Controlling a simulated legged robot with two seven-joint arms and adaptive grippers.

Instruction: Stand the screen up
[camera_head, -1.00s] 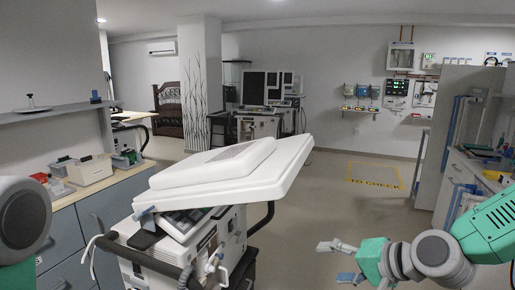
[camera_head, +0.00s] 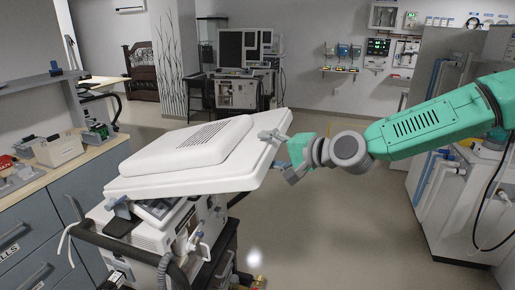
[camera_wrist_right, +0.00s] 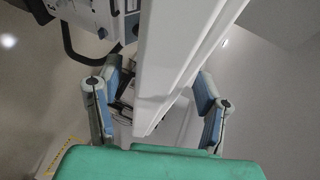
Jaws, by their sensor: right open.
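The white screen (camera_head: 190,155) lies tilted back, nearly flat, on top of the ventilator (camera_head: 165,232), its vented back facing up. My right gripper (camera_head: 278,150) is at the screen's right edge. In the right wrist view the screen's edge (camera_wrist_right: 180,60) runs between the two blue-padded fingers of the right gripper (camera_wrist_right: 155,108). The fingers are open, one on each side of the edge, with gaps visible. My left gripper is not in view.
A counter (camera_head: 60,175) with small boxes stands at the left. A shelf unit (camera_head: 470,180) with blue rails stands at the right. Another ventilator (camera_head: 243,92) stands at the back. The floor (camera_head: 330,230) right of the screen is clear.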

